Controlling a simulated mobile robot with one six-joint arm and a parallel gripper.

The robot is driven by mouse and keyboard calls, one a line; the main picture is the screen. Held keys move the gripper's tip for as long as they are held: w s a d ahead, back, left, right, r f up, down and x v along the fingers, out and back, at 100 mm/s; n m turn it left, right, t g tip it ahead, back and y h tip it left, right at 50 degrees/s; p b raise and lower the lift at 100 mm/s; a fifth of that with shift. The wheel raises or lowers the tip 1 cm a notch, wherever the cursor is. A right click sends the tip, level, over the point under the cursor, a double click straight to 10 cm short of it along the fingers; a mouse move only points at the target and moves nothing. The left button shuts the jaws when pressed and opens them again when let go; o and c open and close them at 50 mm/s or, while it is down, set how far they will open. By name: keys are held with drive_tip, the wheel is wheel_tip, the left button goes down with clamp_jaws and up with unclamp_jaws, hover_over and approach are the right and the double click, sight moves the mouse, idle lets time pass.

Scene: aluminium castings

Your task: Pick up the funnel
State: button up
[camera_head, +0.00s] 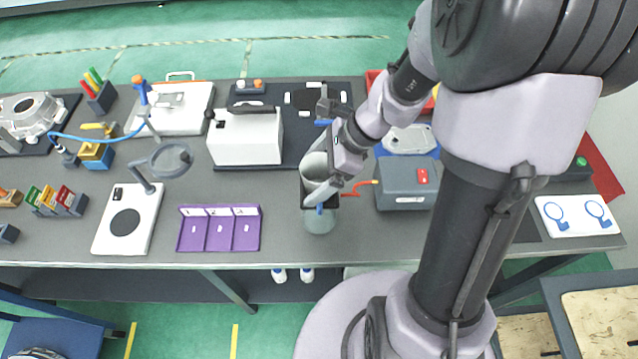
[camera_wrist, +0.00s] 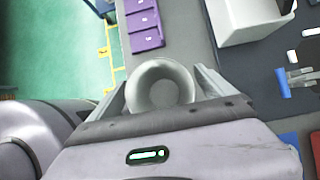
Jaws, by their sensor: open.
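The funnel (camera_wrist: 160,84) is a grey, round-mouthed piece. In the wrist view it sits between the two fingers of my gripper (camera_wrist: 164,88), its wide mouth facing the camera. My gripper is open, with one finger on either side of the funnel. I cannot tell whether the fingers touch it.
A purple three-part tray (camera_head: 219,247) lies to the left. A white box (camera_head: 245,137) stands behind to the left. A grey box with a red switch (camera_head: 405,195) is close on the right. A ring stand (camera_head: 148,185) is farther left. Bare bench lies between tray and vessel.

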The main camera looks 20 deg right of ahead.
drive_tip(key=shift+w+a+f, duration=0.1)
drive_tip(key=shift+a+f, duration=0.25)
drive_tip(key=shift+f, duration=0.25)
drive_tip(key=shift+r, duration=0.1)
drive_tip(key=c, duration=1.5)
drive_tip(key=shift+r, duration=0.1)
drive_tip(key=shift+c, duration=0.2)
